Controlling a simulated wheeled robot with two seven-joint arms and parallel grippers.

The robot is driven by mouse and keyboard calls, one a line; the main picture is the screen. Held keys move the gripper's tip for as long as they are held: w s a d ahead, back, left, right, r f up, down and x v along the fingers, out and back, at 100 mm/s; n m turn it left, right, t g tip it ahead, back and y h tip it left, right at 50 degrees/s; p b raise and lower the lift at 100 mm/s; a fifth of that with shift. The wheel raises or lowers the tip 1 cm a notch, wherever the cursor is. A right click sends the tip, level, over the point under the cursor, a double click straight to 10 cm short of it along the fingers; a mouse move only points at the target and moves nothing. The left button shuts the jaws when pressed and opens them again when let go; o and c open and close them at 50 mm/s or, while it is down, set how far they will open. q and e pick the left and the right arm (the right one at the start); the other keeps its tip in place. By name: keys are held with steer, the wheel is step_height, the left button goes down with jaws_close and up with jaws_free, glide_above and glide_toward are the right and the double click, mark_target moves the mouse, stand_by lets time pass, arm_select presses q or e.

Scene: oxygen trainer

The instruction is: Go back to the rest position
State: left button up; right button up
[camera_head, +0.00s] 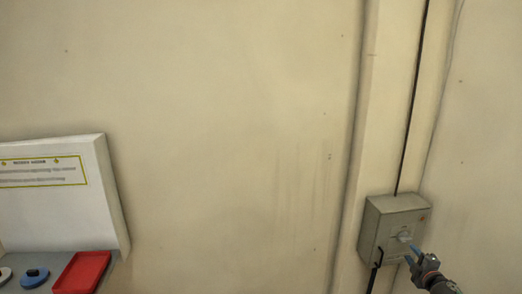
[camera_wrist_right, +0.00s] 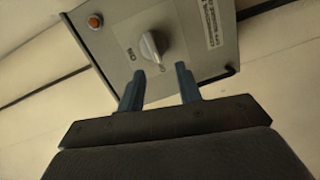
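My right gripper (camera_head: 413,256) is at the lower right of the head view, in front of a grey switch box (camera_head: 385,222) on the wall. In the right wrist view its two blue fingers (camera_wrist_right: 160,85) are apart with nothing between them. A pale rotary knob (camera_wrist_right: 154,46) on the box face lies just beyond the fingertips; it also shows in the head view (camera_head: 404,236). I cannot tell whether a fingertip touches it. My left gripper is not in view.
An orange-red button or lamp (camera_wrist_right: 95,21) sits on the box beside the knob. A dark cable (camera_head: 412,95) runs down the wall to the box. At the lower left are a white panel with a sign (camera_head: 45,172), a red tray (camera_head: 82,272) and a blue round part (camera_head: 34,279). The wall between is bare.

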steer(key=s+a+f+m+g, duration=0.4)
steer(key=s+a, duration=0.8)
steer(key=s, duration=0.5)
steer(key=s+a+f+m+g+y, duration=0.1)
steer(key=s+a+f+m+g, duration=0.4)
steer(key=s+a, duration=0.8)
steer(key=s+a+f+m+g, duration=0.5)
steer(key=s+a, duration=0.7)
steer(key=s, duration=0.9)
steer(key=shift+a+f+g, duration=0.25)
steer(key=shift+f+g, duration=0.2)
steer(key=shift+g, duration=0.25)
